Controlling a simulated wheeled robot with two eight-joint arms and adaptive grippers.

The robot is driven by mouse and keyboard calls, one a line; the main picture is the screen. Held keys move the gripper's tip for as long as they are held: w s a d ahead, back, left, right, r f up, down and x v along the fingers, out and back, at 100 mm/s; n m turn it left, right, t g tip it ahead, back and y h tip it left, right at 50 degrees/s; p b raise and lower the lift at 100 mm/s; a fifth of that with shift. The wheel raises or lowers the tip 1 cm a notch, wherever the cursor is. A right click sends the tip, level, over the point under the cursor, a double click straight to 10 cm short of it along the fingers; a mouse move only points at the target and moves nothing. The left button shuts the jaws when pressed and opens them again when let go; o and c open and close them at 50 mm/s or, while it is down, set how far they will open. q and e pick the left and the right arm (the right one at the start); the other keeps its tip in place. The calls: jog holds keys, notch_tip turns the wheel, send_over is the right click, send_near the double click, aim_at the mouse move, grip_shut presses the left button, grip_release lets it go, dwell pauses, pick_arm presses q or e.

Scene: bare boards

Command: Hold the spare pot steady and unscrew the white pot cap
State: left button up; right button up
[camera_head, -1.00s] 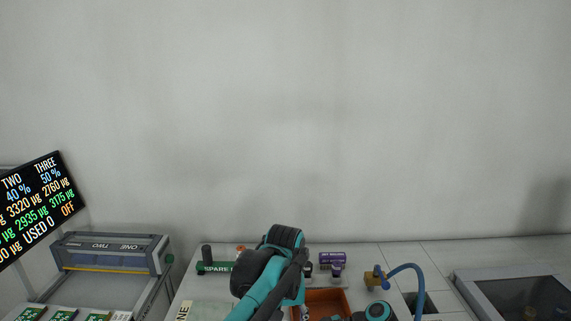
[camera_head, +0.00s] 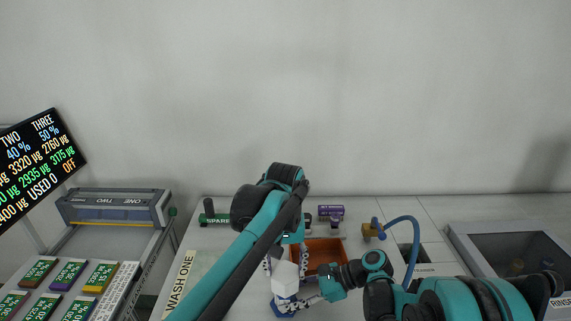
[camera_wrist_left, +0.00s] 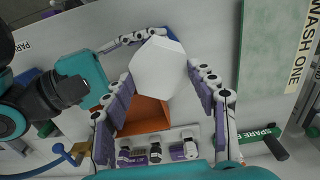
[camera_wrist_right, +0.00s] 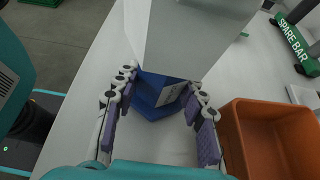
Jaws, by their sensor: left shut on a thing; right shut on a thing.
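The spare pot (camera_head: 283,304) has a blue lower body and stands on the white bench, beneath a large white faceted pot cap (camera_head: 285,278). My left gripper (camera_head: 287,266) reaches down from above and is shut on the white cap (camera_wrist_left: 158,68), with one finger at either side. My right gripper (camera_head: 304,299) comes in low from the right and is shut around the blue pot (camera_wrist_right: 158,96), which carries a pale label. In the right wrist view the white cap (camera_wrist_right: 187,42) sits over the pot and hides its top.
An orange tray (camera_wrist_right: 250,135) lies close beside the pot. The green spare bar (camera_head: 216,219) and a purple block (camera_head: 331,210) are behind. A tap with a blue hose (camera_head: 410,228) stands right. The Wash One mat (camera_head: 196,275) lies left. A screen (camera_head: 38,155) stands far left.

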aim_at(285, 272)
pick_arm(q)
jog(key=shift+r, duration=2.3)
pick_arm(e)
jog(key=o, duration=1.4)
jog(key=shift+c, duration=0.2)
jog(key=v, duration=1.2)
jog(key=shift+f, duration=0.1)
